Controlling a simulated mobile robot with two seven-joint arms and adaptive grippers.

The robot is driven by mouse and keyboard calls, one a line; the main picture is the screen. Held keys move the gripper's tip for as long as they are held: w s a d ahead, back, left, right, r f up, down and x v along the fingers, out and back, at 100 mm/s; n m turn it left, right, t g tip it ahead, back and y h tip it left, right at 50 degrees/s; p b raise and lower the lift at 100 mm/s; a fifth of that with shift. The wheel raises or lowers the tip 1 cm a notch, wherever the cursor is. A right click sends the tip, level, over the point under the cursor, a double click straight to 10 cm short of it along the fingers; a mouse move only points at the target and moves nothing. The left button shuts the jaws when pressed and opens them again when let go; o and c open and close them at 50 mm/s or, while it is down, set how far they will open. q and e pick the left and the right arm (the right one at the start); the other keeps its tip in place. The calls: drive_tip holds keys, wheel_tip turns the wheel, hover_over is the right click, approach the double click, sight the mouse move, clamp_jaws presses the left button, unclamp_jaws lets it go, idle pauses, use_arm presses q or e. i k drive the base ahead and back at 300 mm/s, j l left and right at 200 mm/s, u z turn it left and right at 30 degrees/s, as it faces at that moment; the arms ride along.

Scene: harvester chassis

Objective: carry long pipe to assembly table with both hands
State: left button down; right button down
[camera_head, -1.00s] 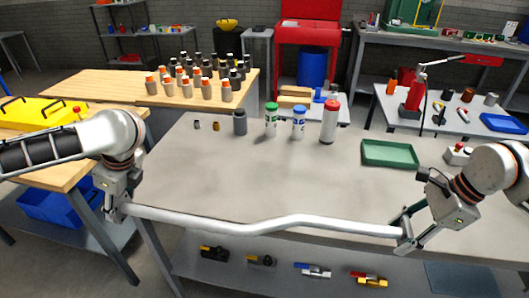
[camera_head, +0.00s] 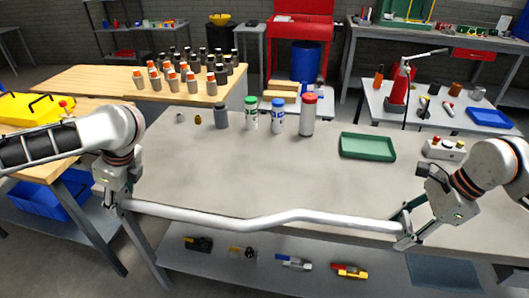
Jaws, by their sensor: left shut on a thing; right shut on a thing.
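A long silvery pipe (camera_head: 262,222) with a slight bend in its middle spans the view from left to right. My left gripper (camera_head: 117,204) is shut on its left end. My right gripper (camera_head: 404,232) is shut on its right end. The pipe is roughly level and shows in front of the near edge of a grey-topped table (camera_head: 260,175); I cannot tell its exact height above or its distance from the top. No label tells whether this grey table is the assembly table.
On the grey table stand a grey bottle (camera_head: 221,116), green-capped (camera_head: 251,114), blue-capped (camera_head: 278,117) and red-capped (camera_head: 307,114) containers, a green tray (camera_head: 367,147) and a button box (camera_head: 444,149). Its middle is clear. A wooden table (camera_head: 110,88) with several bottles stands behind left.

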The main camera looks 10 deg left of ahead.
sight(498, 212)
drive_tip(key=l, duration=2.55)
drive_tip(key=i+l, duration=0.1)
drive_tip(key=l, duration=0.3)
drive_tip(key=i+l, duration=0.1)
drive_tip(key=l, duration=0.3)
